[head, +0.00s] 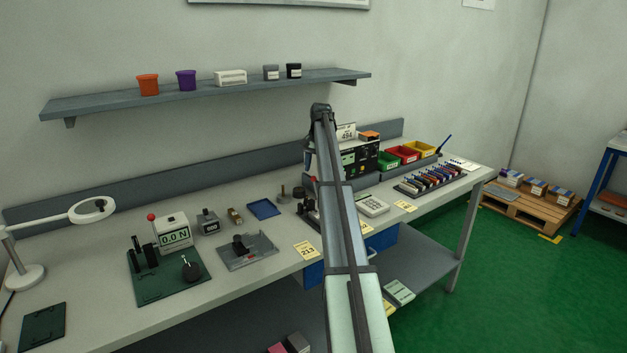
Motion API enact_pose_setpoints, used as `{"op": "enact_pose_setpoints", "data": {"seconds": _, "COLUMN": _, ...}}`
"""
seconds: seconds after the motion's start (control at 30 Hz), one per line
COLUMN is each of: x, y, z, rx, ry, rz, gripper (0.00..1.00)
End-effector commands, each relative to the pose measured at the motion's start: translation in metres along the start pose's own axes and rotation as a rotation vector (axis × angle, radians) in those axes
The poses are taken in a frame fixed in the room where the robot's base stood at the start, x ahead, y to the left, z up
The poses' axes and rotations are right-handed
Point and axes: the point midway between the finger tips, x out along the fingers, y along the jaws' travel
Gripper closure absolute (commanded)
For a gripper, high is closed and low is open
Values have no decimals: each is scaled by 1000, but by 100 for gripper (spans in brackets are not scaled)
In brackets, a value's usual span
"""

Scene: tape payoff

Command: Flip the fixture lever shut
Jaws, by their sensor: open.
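On the left of the bench, a lever with a red ball knob (151,217) stands raised beside the force gauge (175,237), which reads 0.0 N. Both are at a dark green base plate (168,287), which also carries black upright posts and a round dark part. A grey fixture plate (247,252) with a black block lies to its right. Another red knob (313,180) shows just left of my arm, its lower part mostly hidden. I cannot tell which knob belongs to the named fixture. My arm rises through the middle; my gripper cannot be made out.
A lamp (92,210) and a dark green mat (43,326) are at the bench's left. A blue tray (263,208) lies behind the grey plate. Colored bins (389,160) and a power unit stand right of my arm. A shelf (210,92) hangs above.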

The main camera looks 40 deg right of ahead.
Motion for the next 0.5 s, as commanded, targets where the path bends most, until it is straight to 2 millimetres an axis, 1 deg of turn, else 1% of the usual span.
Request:
{"op": "enact_pose_setpoints", "data": {"seconds": 0.03, "x": 9, "y": 0, "z": 1, "rx": 0, "ry": -1, "rz": 1, "gripper": 52}}
{"op": "enact_pose_setpoints", "data": {"seconds": 0.1, "x": 20, "y": 0, "z": 1, "rx": 0, "ry": -2, "rz": 1, "gripper": 52}}
{"op": "enact_pose_setpoints", "data": {"seconds": 0.2, "x": 33, "y": 0, "z": 0, "rx": 0, "ry": 0, "rz": 1, "gripper": 52}}
{"op": "enact_pose_setpoints", "data": {"seconds": 0.4, "x": 50, "y": 0, "z": 0, "rx": 0, "ry": 0, "rz": 1, "gripper": 52}}
{"op": "enact_pose_setpoints", "data": {"seconds": 0.5, "x": 53, "y": 0, "z": 0, "rx": 0, "ry": 0, "rz": 1, "gripper": 52}}
